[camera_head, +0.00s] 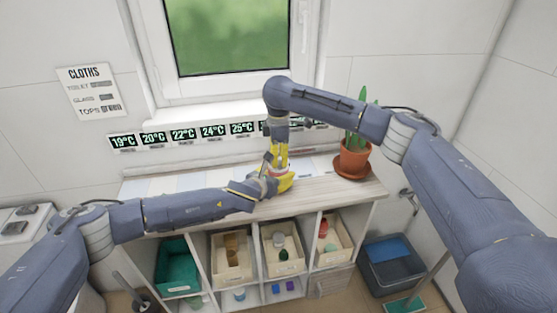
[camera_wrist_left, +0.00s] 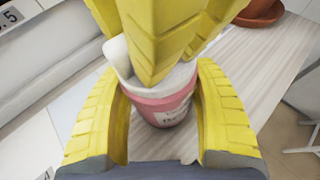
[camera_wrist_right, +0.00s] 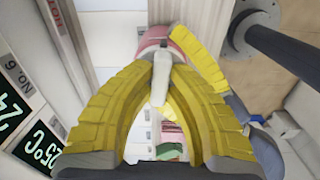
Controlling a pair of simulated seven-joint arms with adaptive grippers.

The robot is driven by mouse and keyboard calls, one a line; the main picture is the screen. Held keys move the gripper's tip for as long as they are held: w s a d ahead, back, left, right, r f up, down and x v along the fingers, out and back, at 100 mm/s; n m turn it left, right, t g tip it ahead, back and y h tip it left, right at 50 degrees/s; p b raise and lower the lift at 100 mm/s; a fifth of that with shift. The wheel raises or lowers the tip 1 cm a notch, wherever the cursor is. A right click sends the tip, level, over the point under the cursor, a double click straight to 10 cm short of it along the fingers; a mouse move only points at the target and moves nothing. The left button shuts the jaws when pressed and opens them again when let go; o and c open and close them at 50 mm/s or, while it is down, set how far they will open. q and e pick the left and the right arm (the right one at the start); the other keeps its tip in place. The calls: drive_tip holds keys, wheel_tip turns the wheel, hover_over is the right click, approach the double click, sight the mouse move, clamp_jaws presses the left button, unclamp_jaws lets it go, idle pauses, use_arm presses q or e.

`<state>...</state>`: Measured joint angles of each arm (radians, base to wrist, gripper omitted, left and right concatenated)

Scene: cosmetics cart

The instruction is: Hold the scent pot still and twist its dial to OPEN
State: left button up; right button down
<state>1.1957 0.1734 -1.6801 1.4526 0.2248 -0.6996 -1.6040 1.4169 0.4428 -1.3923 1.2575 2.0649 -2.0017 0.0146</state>
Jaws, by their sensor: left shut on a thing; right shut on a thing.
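The scent pot, with a pink body (camera_wrist_left: 163,110) and a label, stands upright on the wooden cart top. Its white dial (camera_wrist_left: 118,58) has a raised grip bar that also shows in the right wrist view (camera_wrist_right: 158,85). My left gripper (camera_head: 283,181) is shut around the pot body from the side, one finger on each flank. My right gripper (camera_head: 279,163) comes down from above and is shut on the dial's bar. In the head view the two grippers hide most of the pot. I cannot read the dial's marks.
A potted cactus (camera_head: 354,158) on a saucer stands at the right end of the cart top. A row of temperature cards (camera_head: 183,135) lines the wall behind. Bins (camera_head: 232,256) fill the shelves below. The cart top between pot and cactus is clear.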

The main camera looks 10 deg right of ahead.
use_arm(q)
drive_tip(key=shift+r, duration=0.1)
use_arm(e)
drive_tip(key=shift+n, duration=0.9)
drive_tip(key=c, duration=1.4)
unclamp_jaws()
drive_tip(key=shift+o, duration=0.2)
drive_tip(key=shift+r, duration=0.1)
wheel_tip(320, 180, up, 12)
